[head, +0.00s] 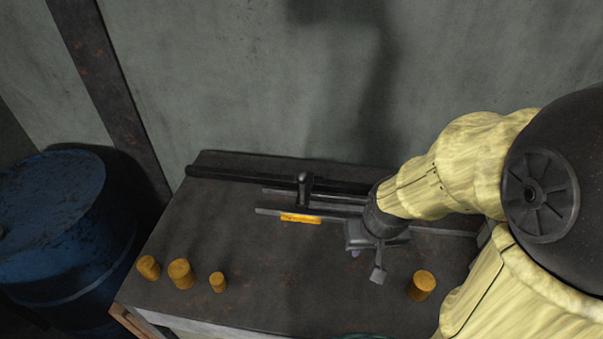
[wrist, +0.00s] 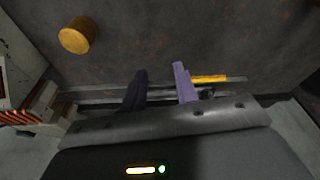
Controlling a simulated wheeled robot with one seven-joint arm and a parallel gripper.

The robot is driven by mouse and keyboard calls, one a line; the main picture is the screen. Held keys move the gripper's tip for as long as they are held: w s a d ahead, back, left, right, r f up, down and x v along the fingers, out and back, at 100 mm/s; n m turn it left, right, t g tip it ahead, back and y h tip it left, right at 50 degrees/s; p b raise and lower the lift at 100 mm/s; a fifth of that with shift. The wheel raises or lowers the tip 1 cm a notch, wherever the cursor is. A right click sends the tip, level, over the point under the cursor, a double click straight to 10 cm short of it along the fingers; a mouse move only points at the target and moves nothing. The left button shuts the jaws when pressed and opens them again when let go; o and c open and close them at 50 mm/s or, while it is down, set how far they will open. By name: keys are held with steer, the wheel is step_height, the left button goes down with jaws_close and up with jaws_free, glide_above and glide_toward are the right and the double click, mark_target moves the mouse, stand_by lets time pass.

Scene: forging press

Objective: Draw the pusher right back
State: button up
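The pusher shows in the head view as a black upright handle (head: 304,188) on a slide with two pale rails (head: 335,198). A yellow-orange label (head: 300,218) lies along the front rail, just below the handle. My gripper (head: 367,264) is over the bench to the right of the handle, apart from it and pointing down. In the wrist view my gripper (wrist: 160,82) has its dark finger and lilac finger apart, with nothing between them. The label (wrist: 208,79) shows there just right of the lilac finger. The handle is not clear in the wrist view.
Several orange-brown billets (head: 181,273) stand at the bench's front left. Another billet (head: 421,285) stands right of my gripper. A long black bar (head: 240,177) runs along the bench's back, below a grey wall. A blue drum (head: 62,225) stands left. The bench middle is clear.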

steer(key=shift+w, duration=0.35)
steer(key=w+a+f+m+t+h, duration=0.1)
steer(key=w+a+f+t, duration=0.1)
steer(key=w+a+f, duration=0.1)
steer(key=w+a+f+m+t+h+p, duration=0.1)
steer(key=w+a+f+m+t, duration=0.1)
steer(key=w+a+f, duration=0.2)
steer(key=w+a+f+m+t, duration=0.1)
steer(key=w+a+f+t, duration=0.1)
steer(key=a, duration=0.6)
steer(key=shift+w+f+m+h, duration=0.2)
steer(key=shift+w+f, duration=0.15)
steer(key=shift+w, duration=0.35)
steer(key=shift+w+f+m+h, duration=0.1)
steer(key=shift+w+f+h, duration=0.2)
steer(key=shift+w, duration=0.4)
steer(key=shift+a+f+t+h, duration=0.15)
steer(key=shift+a+t+h, duration=0.15)
steer(key=shift+t, duration=0.5)
steer(key=s+a+r+t+h, duration=0.3)
steer(key=t, duration=0.3)
steer(key=shift+s+r+p, duration=0.2)
steer(key=shift+r+p, duration=0.2)
steer(key=shift+p, duration=0.05)
steer(key=shift+w+a, duration=0.1)
